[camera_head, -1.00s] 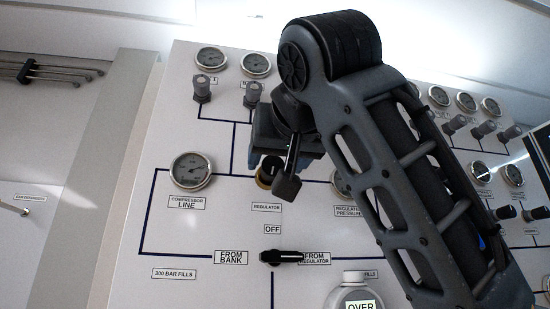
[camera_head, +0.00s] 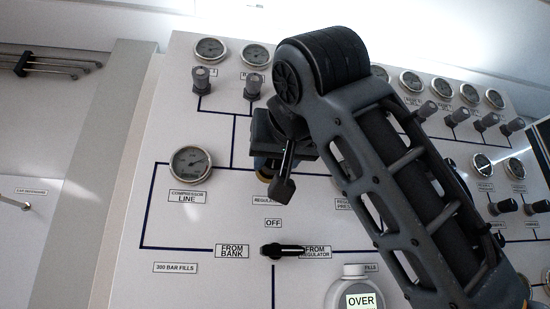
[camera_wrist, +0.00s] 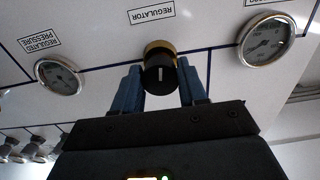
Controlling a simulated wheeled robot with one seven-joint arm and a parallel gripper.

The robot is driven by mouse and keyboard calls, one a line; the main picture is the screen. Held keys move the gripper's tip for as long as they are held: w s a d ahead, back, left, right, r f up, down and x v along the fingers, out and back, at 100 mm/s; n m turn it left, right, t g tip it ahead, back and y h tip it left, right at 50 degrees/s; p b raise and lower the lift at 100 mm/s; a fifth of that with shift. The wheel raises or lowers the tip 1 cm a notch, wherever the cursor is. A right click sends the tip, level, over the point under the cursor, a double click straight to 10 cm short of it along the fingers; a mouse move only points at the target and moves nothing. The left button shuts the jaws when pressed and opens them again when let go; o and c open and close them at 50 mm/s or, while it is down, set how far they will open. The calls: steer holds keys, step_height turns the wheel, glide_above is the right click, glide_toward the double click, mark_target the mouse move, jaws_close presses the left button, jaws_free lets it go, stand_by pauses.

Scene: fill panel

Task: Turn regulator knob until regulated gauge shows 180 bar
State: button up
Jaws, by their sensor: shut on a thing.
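The regulator knob (camera_wrist: 160,72) is black with a brass collar and a white mark, which runs nearly upright in the wrist view. My gripper (camera_wrist: 161,84) has its two blue fingers on either side of the knob and is shut on it. In the head view my gripper (camera_head: 268,160) covers most of the knob, and only a bit of brass shows. The regulated pressure gauge (camera_wrist: 59,77) is at the left of the wrist view, upside down; its reading is too small to tell.
The compressor line gauge (camera_head: 190,163) is left of the knob; it also shows in the wrist view (camera_wrist: 266,40). A black selector lever (camera_head: 283,250) lies below. A round device marked OVER (camera_head: 358,290) is at the bottom. Small valve knobs (camera_head: 202,80) line the panel's top.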

steer(key=shift+c, duration=1.1)
steer(key=shift+n, duration=0.5)
steer(key=o, duration=1.1)
steer(key=shift+c, duration=0.2)
steer(key=b+v, duration=0.2)
steer(key=v, duration=0.5)
steer(key=shift+s+b, duration=0.4)
steer(key=shift+d+r, duration=0.1)
steer(key=shift+d, duration=0.05)
steer(key=shift+c, duration=0.2)
